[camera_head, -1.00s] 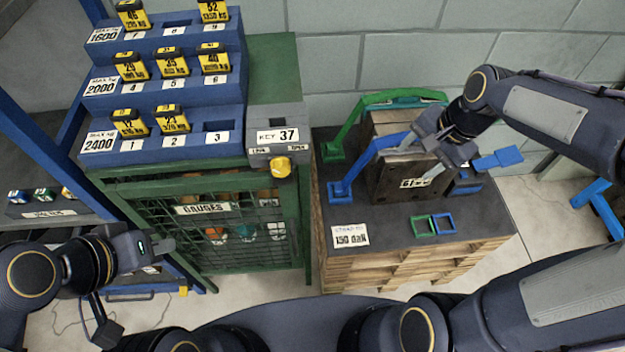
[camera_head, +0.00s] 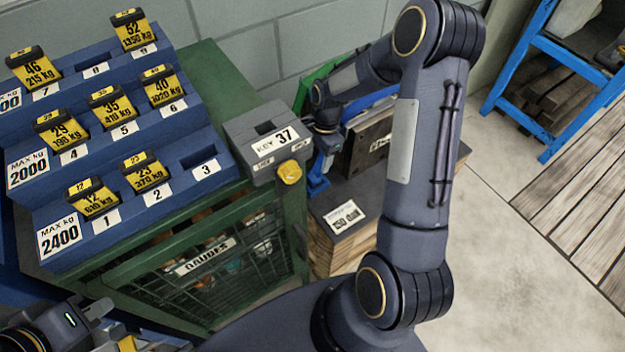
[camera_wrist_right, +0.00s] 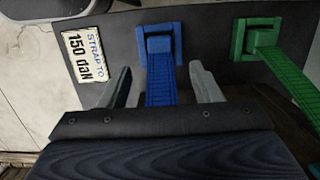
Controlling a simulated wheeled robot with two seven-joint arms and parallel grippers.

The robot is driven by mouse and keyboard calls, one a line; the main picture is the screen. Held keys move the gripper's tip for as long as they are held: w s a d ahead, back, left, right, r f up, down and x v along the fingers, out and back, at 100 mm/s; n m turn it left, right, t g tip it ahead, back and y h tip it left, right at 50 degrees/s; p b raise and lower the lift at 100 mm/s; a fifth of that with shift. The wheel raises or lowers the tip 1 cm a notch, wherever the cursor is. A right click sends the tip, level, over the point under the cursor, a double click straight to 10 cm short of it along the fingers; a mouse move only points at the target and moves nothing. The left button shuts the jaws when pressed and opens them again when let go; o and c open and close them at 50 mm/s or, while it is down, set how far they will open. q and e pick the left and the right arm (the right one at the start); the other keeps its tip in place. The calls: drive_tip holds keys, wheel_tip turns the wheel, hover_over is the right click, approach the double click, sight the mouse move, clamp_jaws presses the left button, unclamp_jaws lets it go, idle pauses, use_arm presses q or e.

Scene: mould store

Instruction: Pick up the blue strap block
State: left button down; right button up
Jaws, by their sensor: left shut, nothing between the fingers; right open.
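The blue strap block (camera_wrist_right: 160,44) sits on the dark pallet top in the right wrist view, set in a blue bracket, with a ribbed blue strap (camera_wrist_right: 161,92) running from it towards the camera. In the head view the block (camera_head: 316,184) shows as a small blue shape beside the mould. My right gripper (camera_wrist_right: 164,86) is open, its fingers on either side of the strap just short of the block, with gaps visible. It also shows in the head view (camera_head: 325,150), partly hidden. My left gripper (camera_head: 103,310) is shut and empty at the lower left.
A green strap (camera_wrist_right: 278,65) with its own block lies right of the blue one. A label (camera_wrist_right: 90,53) reads "STRAP TO 150 daN". The green gauge cabinet (camera_head: 205,267) and key box (camera_head: 262,140) stand close left. Blue stepped racks hold yellow tags.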

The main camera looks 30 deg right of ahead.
sight(314, 175)
drive_tip(key=f, duration=0.5)
drive_tip(key=a+f, duration=0.1)
drive_tip(key=f, duration=0.1)
drive_tip(key=shift+f, duration=0.25)
drive_tip(key=c, duration=1)
